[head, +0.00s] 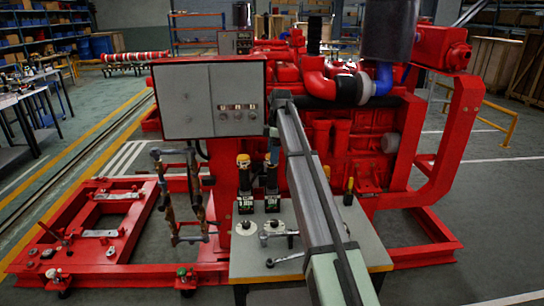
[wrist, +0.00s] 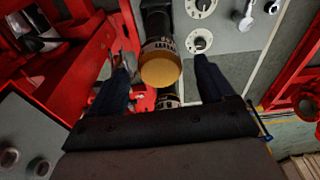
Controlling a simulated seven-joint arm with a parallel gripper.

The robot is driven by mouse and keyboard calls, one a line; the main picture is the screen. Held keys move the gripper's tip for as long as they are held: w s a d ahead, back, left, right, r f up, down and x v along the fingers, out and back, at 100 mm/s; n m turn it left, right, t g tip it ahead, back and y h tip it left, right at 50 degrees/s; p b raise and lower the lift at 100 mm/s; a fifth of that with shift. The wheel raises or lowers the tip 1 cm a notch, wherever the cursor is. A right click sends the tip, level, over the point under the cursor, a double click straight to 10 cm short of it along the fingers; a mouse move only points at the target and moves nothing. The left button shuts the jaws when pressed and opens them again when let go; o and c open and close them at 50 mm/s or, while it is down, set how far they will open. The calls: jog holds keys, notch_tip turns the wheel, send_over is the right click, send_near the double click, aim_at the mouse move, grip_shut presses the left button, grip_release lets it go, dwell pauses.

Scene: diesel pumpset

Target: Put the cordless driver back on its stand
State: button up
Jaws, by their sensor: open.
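Two upright black tools or bottles with pale labels stand side by side at the back of a small grey table. The left one (head: 244,182) has a yellow-orange top, and the right one (head: 271,182) is mostly dark. I cannot tell for sure which is the cordless driver or its stand. My gripper (head: 272,138) is above the right one, partly hidden by my arm. In the wrist view my gripper (wrist: 164,62) is open, and a black cylinder with a yellow end (wrist: 160,68) shows between its fingers. I cannot tell whether it is touched.
The small table (head: 352,232) also carries round pale discs (head: 244,229) and metal hand tools (head: 285,261). A grey control panel (head: 205,100) and the red engine (head: 365,150) rise close behind. Open floor lies to the right.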

notch_tip(320, 180, up, 12)
jog(key=d, duration=0.1)
jog(key=shift+d, duration=0.25)
jog(key=shift+f, duration=0.1)
